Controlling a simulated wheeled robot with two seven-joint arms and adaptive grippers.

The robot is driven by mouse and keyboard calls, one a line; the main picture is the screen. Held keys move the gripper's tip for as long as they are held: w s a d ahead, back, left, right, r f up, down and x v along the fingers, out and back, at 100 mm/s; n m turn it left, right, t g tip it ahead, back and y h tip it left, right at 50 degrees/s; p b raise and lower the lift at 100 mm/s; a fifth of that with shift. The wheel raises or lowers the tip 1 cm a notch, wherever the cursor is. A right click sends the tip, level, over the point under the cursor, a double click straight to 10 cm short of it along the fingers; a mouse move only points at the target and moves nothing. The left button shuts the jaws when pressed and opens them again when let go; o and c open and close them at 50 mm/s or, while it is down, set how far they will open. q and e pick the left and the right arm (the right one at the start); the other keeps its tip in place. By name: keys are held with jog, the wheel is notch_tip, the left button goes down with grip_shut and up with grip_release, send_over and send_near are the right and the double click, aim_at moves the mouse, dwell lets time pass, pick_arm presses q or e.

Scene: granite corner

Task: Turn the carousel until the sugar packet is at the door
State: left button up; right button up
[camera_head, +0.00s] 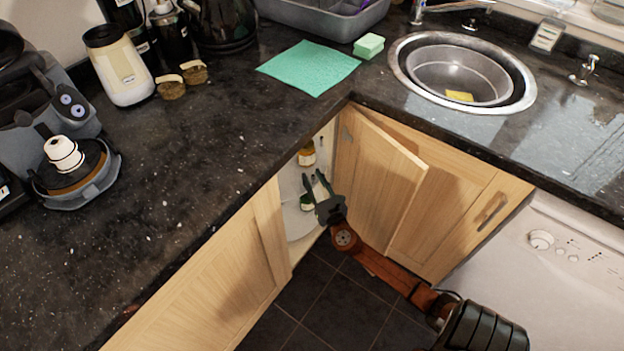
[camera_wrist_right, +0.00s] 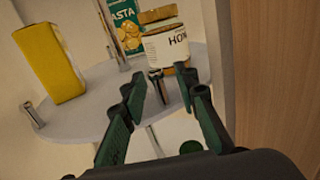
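The corner carousel shows in the head view as a pale round shelf (camera_head: 296,222) inside the open cabinet, and in the right wrist view as a grey disc (camera_wrist_right: 85,105). A honey jar (camera_wrist_right: 167,48), a pasta box (camera_wrist_right: 127,22) and a plain yellow block-shaped pack (camera_wrist_right: 48,62) stand on it. No label on the yellow pack shows, so I cannot tell whether it is the sugar packet. My right gripper (camera_head: 314,179) reaches into the opening, its fingers apart at the disc's near edge, in front of the honey jar (camera_wrist_right: 166,84). My left gripper is out of view.
The wooden door (camera_head: 375,170) stands open to the right of my right gripper. The granite worktop (camera_head: 215,130) overhangs the opening. Short metal posts (camera_wrist_right: 33,116) rise at the disc's rim. The tiled floor (camera_head: 325,305) below is clear.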

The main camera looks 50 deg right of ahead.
jog(key=shift+c, duration=0.6)
grip_shut()
